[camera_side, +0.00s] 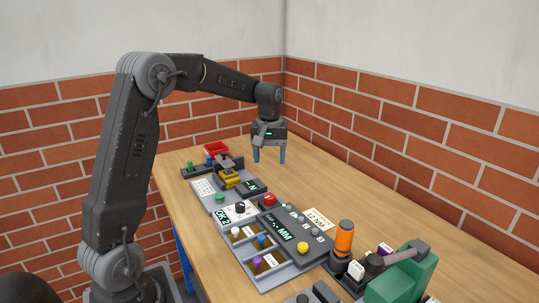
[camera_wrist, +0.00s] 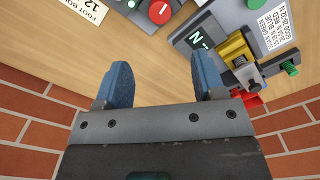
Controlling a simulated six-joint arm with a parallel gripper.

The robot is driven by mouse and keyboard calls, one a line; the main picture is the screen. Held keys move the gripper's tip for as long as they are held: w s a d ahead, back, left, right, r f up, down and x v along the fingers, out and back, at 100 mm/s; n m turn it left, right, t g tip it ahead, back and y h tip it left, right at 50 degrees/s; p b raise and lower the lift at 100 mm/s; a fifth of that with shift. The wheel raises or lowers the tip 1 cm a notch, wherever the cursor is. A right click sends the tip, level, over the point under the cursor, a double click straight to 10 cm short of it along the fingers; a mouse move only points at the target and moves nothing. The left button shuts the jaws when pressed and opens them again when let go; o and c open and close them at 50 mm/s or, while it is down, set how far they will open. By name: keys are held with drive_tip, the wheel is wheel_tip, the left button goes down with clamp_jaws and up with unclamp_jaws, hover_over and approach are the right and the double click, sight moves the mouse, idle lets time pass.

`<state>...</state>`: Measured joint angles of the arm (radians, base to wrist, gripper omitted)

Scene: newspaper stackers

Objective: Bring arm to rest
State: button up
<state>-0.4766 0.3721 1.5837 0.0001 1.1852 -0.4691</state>
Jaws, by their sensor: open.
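My gripper (camera_side: 269,156) is above the far part of the wooden table, with its blue fingers pointing down. In the wrist view my gripper (camera_wrist: 165,82) shows its two blue fingers spread apart, with only bare wood between them. It is open and empty. My arm reaches over from the left in the side view, with its forearm sloping down to the gripper. The fingers appear apart from all devices; their exact height over the table is hard to tell.
The wooden table (camera_side: 420,215) is bare along its right side. A red tray (camera_side: 216,149), a yellow-clamped device (camera_side: 229,181), a grey button panel (camera_side: 297,233), a compartment tray (camera_side: 262,283), an orange cylinder (camera_side: 344,240) and a green machine (camera_side: 405,280) stand on it. Brick walls (camera_side: 400,120) close the back.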

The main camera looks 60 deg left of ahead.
drive_tip(key=shift+r, duration=0.2)
drive_tip(key=s+d+r+m+t, duration=0.1)
drive_tip(key=s+d+r+m, duration=0.1)
drive_tip(key=s+d+r, duration=0.3)
drive_tip(key=s+d+r+m+t, duration=0.1)
drive_tip(key=s+d+m, duration=0.2)
drive_tip(key=d, duration=0.4)
drive_tip(key=s+d+m+t, duration=0.1)
drive_tip(key=s+d+m, duration=0.2)
drive_tip(key=s, duration=0.4)
drive_tip(key=s+d+f+m+t, duration=0.1)
drive_tip(key=s+d+m+t, duration=0.1)
drive_tip(key=s+d, duration=0.4)
drive_tip(key=shift+s+f+m+t, duration=0.2)
drive_tip(key=shift+s+m+t, duration=0.1)
drive_tip(key=shift+s+m, duration=0.15)
